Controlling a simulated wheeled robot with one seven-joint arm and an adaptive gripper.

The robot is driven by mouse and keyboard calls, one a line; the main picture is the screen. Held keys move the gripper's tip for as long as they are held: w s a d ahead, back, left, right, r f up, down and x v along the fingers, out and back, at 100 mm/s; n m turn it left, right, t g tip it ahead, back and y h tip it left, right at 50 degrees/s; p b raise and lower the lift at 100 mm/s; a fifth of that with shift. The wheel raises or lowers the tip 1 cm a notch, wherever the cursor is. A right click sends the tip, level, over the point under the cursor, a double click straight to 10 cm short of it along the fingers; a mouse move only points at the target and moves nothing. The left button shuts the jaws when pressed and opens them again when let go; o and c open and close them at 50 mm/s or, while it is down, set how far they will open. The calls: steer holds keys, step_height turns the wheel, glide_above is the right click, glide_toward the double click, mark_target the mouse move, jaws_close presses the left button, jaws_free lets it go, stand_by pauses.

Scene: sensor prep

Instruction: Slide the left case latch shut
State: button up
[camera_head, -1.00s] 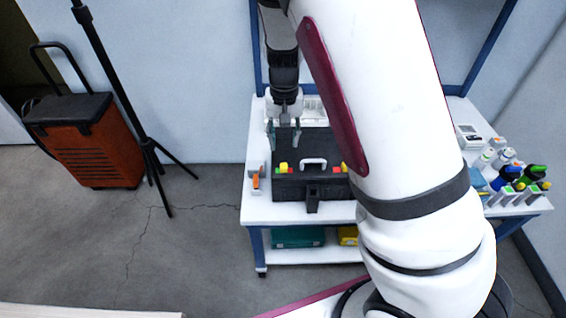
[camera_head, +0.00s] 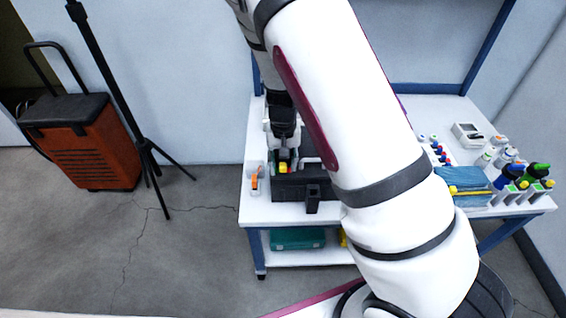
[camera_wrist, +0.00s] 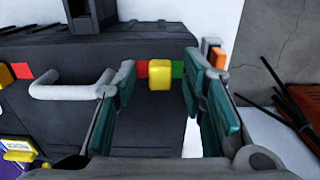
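The black case (camera_head: 290,187) stands on the white table, partly hidden by my arm in the head view; its front also shows in the wrist view (camera_wrist: 50,118). The left case latch is a yellow slider (camera_wrist: 160,77) with a red patch on its left and a green patch on its right in the wrist view. It also shows in the head view (camera_head: 283,168). My gripper (camera_wrist: 163,66) is open, with one teal-padded finger on each side of the latch and visible gaps between. The grey case handle (camera_wrist: 70,91) lies left of the fingers in the wrist view.
A small holder with an orange item (camera_head: 254,182) stands left of the case, close to my gripper. Bottles (camera_head: 510,172) and a blue tray (camera_head: 458,180) occupy the table's right. A second yellow latch (camera_wrist: 6,76) shows at the wrist view's left edge.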

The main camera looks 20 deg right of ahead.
jaws_close()
steer(key=shift+d, duration=0.1)
steer(key=shift+s+d, duration=0.25)
steer(key=shift+d, duration=0.4)
steer(key=shift+o, duration=0.8)
jaws_free()
steer(key=shift+d, duration=0.1)
